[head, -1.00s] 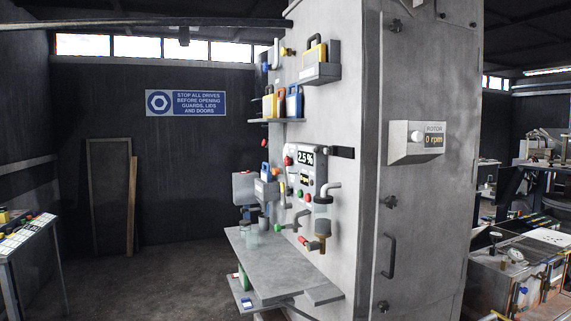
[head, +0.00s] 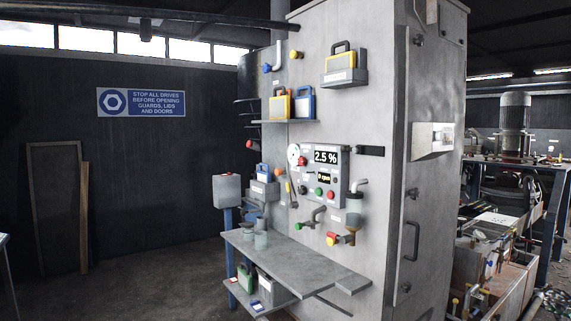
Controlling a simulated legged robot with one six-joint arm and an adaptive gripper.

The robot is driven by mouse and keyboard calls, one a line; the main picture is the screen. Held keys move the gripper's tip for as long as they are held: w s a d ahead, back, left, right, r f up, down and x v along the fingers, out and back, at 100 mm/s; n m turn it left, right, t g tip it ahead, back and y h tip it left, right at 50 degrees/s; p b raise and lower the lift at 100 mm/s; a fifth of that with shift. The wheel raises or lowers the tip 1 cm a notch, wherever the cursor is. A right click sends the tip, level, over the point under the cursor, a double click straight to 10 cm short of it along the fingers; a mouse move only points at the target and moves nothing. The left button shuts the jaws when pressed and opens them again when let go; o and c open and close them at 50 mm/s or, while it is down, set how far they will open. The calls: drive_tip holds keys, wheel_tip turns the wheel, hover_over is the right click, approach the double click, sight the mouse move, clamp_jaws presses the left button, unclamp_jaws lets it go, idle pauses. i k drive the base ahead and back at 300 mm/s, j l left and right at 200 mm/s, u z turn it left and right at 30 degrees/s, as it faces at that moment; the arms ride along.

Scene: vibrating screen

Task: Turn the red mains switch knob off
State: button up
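A control panel (head: 318,172) is on the grey cabinet's front face, with a display reading 2.5 % and a smaller one below it. A small red knob (head: 302,161) sits at the panel's upper left, beside a pale round disc (head: 293,155). It looks like the mains switch knob, but its label and setting are too small to read. A green button (head: 318,192) and a red button (head: 331,195) sit low on the panel. My gripper is not in view.
A grey shelf (head: 280,258) juts out below the panel, with jars on it. A box on a blue post (head: 227,188) stands left of the cabinet. Floor (head: 150,285) at left is clear.

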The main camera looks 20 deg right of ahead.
sight(302, 159)
drive_tip(key=i+j, duration=0.2)
drive_tip(key=j, duration=0.15)
drive_tip(key=i+j+z, duration=0.15)
drive_tip(key=j, duration=0.2)
drive_tip(key=i+j, duration=0.2)
drive_tip(key=j, duration=0.2)
drive_tip(key=i+j+z, duration=0.15)
drive_tip(key=j, duration=0.25)
drive_tip(key=i+j, duration=0.2)
drive_tip(key=j, duration=0.2)
drive_tip(key=l+z, duration=0.05)
